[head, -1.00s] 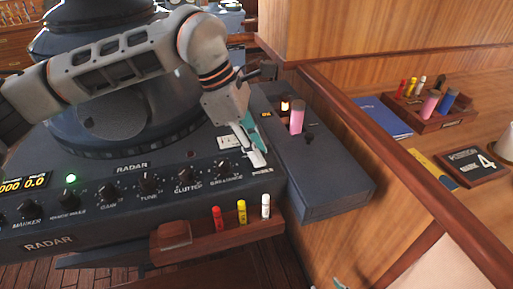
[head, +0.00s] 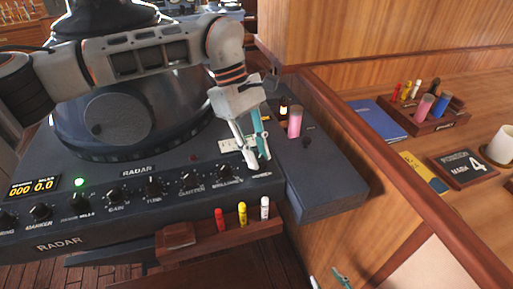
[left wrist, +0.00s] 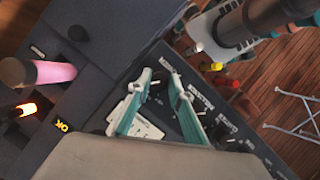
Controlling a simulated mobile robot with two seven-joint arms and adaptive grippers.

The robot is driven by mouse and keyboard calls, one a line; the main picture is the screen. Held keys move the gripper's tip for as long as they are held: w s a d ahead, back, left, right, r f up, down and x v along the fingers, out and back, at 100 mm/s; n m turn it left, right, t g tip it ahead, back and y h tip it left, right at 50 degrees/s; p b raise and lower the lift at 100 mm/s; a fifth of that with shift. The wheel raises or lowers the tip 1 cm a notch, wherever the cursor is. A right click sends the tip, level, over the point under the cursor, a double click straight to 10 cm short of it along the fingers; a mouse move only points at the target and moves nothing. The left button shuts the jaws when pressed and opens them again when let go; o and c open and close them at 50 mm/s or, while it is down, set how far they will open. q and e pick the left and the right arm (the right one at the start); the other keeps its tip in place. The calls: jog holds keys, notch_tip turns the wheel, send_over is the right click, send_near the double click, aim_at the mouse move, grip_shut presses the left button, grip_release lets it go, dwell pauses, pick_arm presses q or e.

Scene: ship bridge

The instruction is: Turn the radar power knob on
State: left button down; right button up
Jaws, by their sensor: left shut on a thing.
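The dark radar console (head: 110,222) has a row of black knobs along its front and a lit green lamp (head: 79,182). My left gripper (head: 258,163) reaches down at the right end of this row, beside the BRILLIANCE knob (head: 227,171). Its grey and teal fingers cover the radar power knob in the head view. In the left wrist view, the fingers (left wrist: 160,77) close around a small dark part at the panel edge; the knob's pointer is not readable.
Red, yellow and white markers (head: 242,214) stand in a wooden rack (head: 205,242) below the panel. A side box with a pink cylinder (head: 295,122) and a glowing orange lamp (head: 283,108) stands right of the gripper. A wooden ledge (head: 385,180) runs along the right.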

pick_arm(q)
jog(key=shift+r+m+g+p, duration=0.1)
jog(key=shift+m+g+p, duration=0.2)
jog(key=shift+m+p, duration=0.45)
jog(key=c, duration=1.8)
grip_release()
jog(key=shift+c, duration=0.2)
jog(key=v, duration=1.2)
jog(key=shift+d, duration=0.2)
jog(key=shift+s, duration=0.15)
